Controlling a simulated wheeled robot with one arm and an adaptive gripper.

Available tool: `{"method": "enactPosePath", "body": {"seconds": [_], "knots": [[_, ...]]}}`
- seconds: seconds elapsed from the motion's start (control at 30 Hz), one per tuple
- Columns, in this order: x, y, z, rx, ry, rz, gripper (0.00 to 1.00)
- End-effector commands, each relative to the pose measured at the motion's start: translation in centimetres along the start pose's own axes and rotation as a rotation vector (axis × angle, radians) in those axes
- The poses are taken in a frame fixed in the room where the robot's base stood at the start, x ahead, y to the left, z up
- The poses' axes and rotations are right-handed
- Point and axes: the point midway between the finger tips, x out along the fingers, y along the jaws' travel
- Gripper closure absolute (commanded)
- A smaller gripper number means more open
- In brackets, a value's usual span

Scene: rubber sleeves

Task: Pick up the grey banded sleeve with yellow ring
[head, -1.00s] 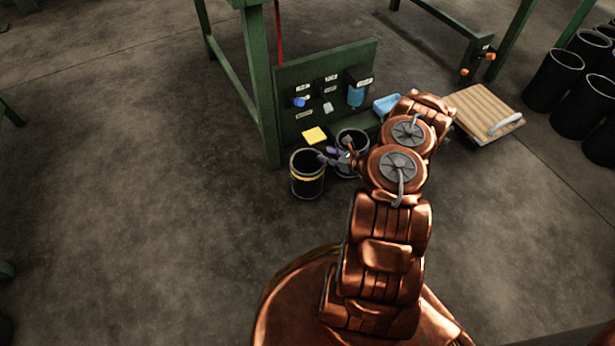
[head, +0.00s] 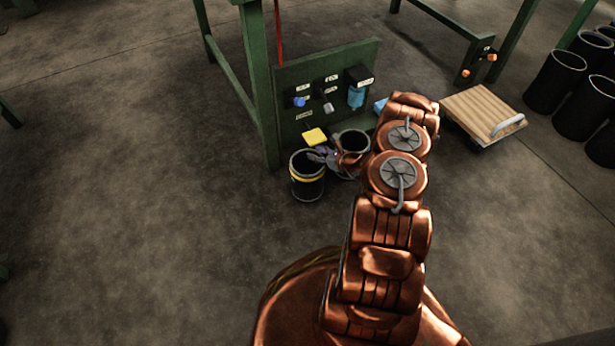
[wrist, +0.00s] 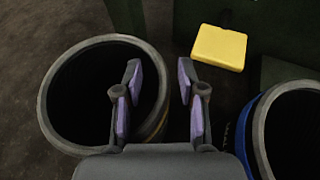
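The grey banded sleeve with the yellow ring (head: 308,187) stands upright on the floor, left of my arm in the head view. In the wrist view its open rim (wrist: 62,62) fills the left side, with a bit of the yellow ring at its right. My gripper (head: 320,156) is at the sleeve's upper right edge. In the wrist view my gripper (wrist: 158,82) is open, its purple-padded fingers apart. The left finger overlaps the sleeve's right rim and the right finger is outside it. I cannot tell whether either touches.
A second sleeve (head: 353,140) with a blue band stands close on the right; its rim (wrist: 262,112) also shows in the wrist view. A yellow block (head: 315,136) lies behind, before a green panel (head: 292,75). A wooden dolly (head: 483,112) stands right. Floor at left is clear.

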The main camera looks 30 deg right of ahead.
Motion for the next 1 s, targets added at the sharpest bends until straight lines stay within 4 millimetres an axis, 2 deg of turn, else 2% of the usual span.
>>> {"method": "enactPosePath", "body": {"seconds": [0.03,0.33,1.0], "knots": [[0.0,0.0,0.0,0.0,0.0,0.0,0.68],[-0.01,-0.01,-0.01,0.0,0.0,0.0,1.0],[-0.02,0.03,-0.06,0.002,0.001,0.0,1.0]]}}
